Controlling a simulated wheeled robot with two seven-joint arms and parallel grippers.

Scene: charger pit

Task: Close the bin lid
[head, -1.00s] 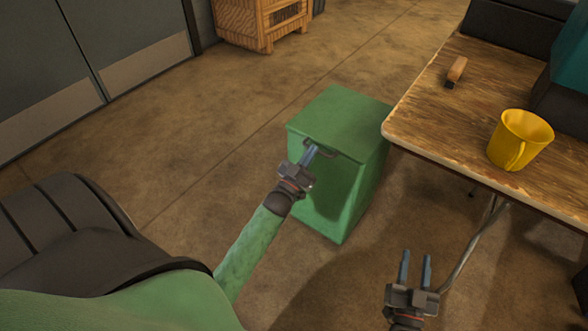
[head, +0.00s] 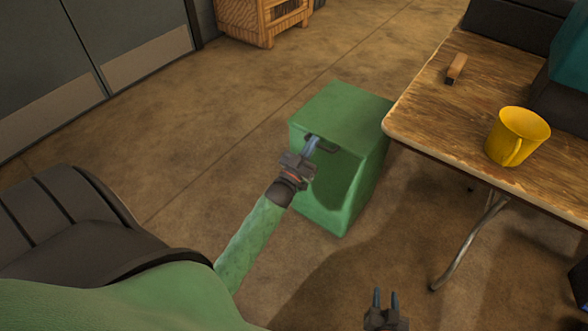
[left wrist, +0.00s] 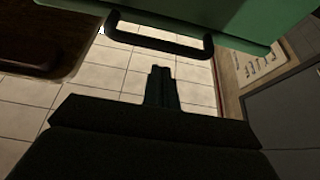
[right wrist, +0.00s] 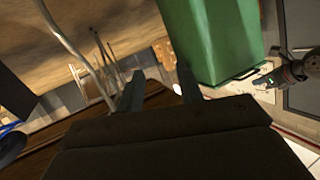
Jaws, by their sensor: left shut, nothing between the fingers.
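The green bin (head: 343,205) stands on the floor left of the table, with its green lid (head: 345,108) on top. A dark bar handle (head: 326,147) is on the lid's front edge. It also shows in the left wrist view (left wrist: 160,42), just beyond my fingertips. My left gripper (head: 311,146) is shut and empty close to the handle. I cannot tell if it touches it. The bin's front is shaded, and I cannot tell how wide any gap under the lid is. My right gripper (head: 385,294) is open and empty, low in front of the table.
The wooden table (head: 430,115) is close to the bin's right side. It bears a yellow mug (head: 515,138) and a brown-handled tool (head: 456,68). A wooden crate (head: 262,18) stands at the back. The floor left of the bin is clear.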

